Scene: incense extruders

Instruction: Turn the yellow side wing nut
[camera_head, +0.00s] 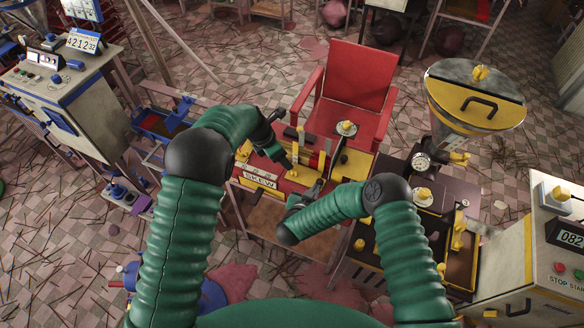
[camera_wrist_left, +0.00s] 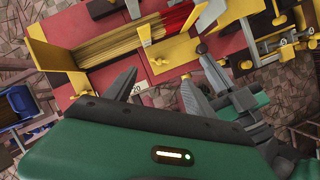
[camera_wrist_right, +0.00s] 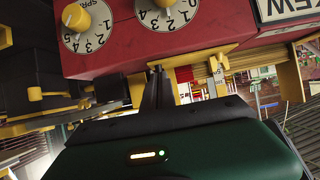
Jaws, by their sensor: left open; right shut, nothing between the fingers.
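Small yellow fittings show in several places; I cannot tell for sure which is the side wing nut. One yellow fitting (camera_head: 459,158) sticks out beside the steel hopper at the right. Another yellow piece (camera_wrist_right: 220,62) shows below the red panel, right of the fingers, in the right wrist view. My right gripper (camera_head: 310,193) is shut and empty in front of the red and yellow SKEW machine (camera_head: 262,181). Its closed fingers (camera_wrist_right: 158,88) point up to the panel's lower edge. My left gripper (camera_head: 285,162) is open over that machine; its spread fingers (camera_wrist_left: 155,92) hold nothing.
A red chair (camera_head: 356,75) stands behind the SKEW machine. The hopper (camera_head: 475,98) stands at the right, with a white control cabinet (camera_head: 552,262) in front. A grey console (camera_head: 62,80) stands far left. Sticks litter the tiled floor.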

